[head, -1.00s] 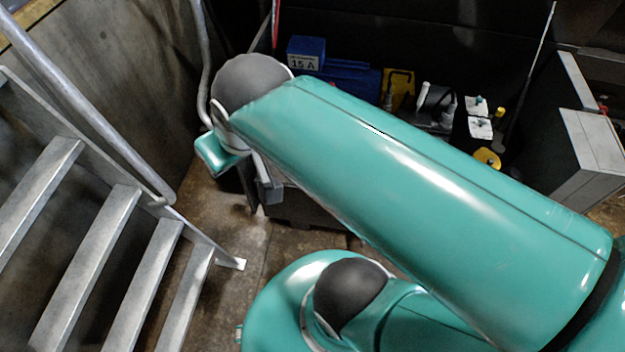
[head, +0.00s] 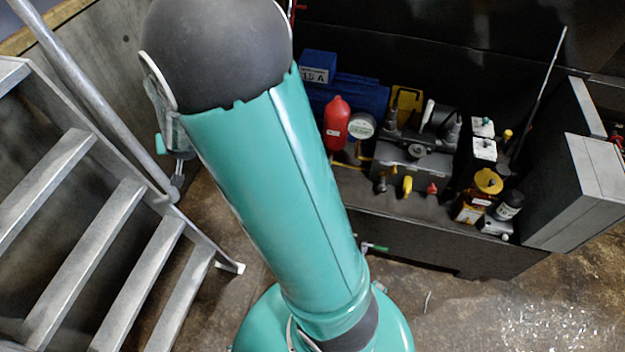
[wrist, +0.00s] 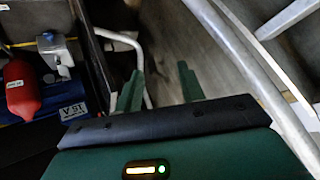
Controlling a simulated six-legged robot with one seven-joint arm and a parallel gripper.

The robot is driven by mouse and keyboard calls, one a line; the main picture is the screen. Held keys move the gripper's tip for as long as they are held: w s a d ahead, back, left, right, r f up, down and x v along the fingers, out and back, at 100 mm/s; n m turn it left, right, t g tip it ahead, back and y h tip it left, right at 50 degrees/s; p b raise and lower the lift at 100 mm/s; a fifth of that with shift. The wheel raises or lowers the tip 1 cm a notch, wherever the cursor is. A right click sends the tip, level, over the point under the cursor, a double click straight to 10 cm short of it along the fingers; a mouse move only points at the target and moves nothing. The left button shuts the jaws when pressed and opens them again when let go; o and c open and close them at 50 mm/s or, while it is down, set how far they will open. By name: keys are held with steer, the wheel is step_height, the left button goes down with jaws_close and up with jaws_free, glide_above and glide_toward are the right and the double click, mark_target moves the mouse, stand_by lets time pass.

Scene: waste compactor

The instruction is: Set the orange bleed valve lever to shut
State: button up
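A small yellow-orange lever (head: 407,185) shows on the front of the grey pump block (head: 412,160) on the bench in the head view. It looks like the bleed valve lever, but its exact setting is too small to tell. A small red knob (head: 432,188) is just right of it. My gripper (wrist: 160,88) shows in the wrist view with its two green fingers apart and nothing between them. It points at the wall and floor by the stairs, away from the lever. In the head view my gripper is mostly hidden behind my arm, left of the bench.
A red bottle (head: 337,122), a gauge (head: 361,126), a blue case (head: 355,95) and an amber bottle (head: 470,205) crowd the bench (head: 440,235). Metal stairs (head: 85,235) with a handrail (head: 95,100) stand left. The floor at front right is open.

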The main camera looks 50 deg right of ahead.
steer(key=s+d+f+m+h, duration=0.1)
steer(key=d+f+h, duration=0.1)
steer(key=d+f, duration=0.45)
steer(key=s+d+f+m+g+h, duration=0.1)
steer(key=d+f+m+h, duration=0.15)
steer(key=f, duration=0.65)
steer(key=s+d+f+m+h, duration=0.1)
steer(key=d+f+h, duration=0.2)
steer(key=d+f, duration=0.4)
steer(key=s+d+f+n+h, duration=0.1)
steer(key=s+d+f+h, duration=0.15)
steer(key=s+f, duration=0.7)
steer(key=s+d+f+n+h, duration=0.15)
steer(key=s+f+h, duration=0.35)
steer(key=s, duration=0.8)
steer(key=shift+m+y, duration=0.4)
steer(key=shift+y, duration=0.1)
steer(key=x, duration=0.4)
steer(key=f+x, duration=0.1)
steer(key=x, duration=0.8)
steer(key=shift+d+f, duration=0.15)
steer(key=shift+d, duration=0.15)
steer(key=shift+c, duration=0.2)
jaws_close()
